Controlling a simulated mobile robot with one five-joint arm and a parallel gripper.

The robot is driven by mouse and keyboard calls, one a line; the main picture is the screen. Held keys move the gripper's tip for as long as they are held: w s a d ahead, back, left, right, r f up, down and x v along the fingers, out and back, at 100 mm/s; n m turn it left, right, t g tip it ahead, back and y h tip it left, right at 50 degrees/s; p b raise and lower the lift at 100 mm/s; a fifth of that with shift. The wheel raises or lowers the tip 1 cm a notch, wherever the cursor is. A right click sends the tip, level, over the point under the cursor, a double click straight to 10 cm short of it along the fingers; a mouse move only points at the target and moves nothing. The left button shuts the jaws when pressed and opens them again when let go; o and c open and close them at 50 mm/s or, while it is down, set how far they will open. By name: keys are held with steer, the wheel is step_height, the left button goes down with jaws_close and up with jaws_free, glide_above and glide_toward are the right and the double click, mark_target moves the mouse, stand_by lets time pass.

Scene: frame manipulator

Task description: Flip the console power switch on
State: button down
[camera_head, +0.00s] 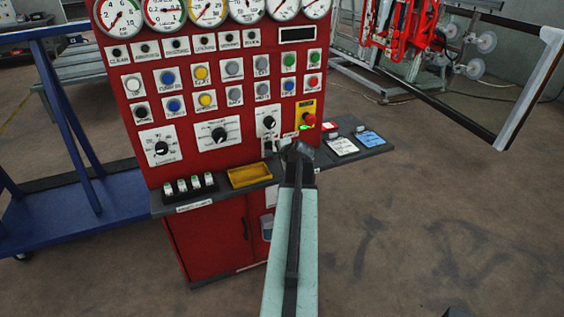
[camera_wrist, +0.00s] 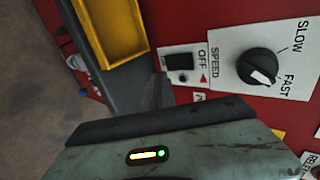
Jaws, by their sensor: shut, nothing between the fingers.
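The red console (camera_head: 215,130) stands upright in the middle of the head view. A small black rocker switch on a white plate marked OFF (camera_wrist: 180,62) shows in the wrist view, with a red triangle beside it. In the head view the switch (camera_head: 268,146) sits just left of my gripper (camera_head: 292,150), below the speed knob (camera_head: 269,123). My gripper is shut and empty; its dark tips (camera_wrist: 160,93) are close to the switch plate in the wrist view. I cannot tell whether they touch the panel.
A grey shelf (camera_head: 220,190) juts out below the panel, holding a yellow tray (camera_head: 250,176) and cards (camera_head: 341,146). A red emergency button (camera_head: 308,120) is right of the knob. A blue cart (camera_head: 75,210) stands left. Floor at right is clear.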

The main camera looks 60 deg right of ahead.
mark_target(269, 148)
steer(key=w+d, duration=0.1)
steer(key=w, duration=0.1)
steer(key=w+d+f, duration=0.1)
steer(key=w+d, duration=0.1)
steer(key=shift+f, duration=0.1)
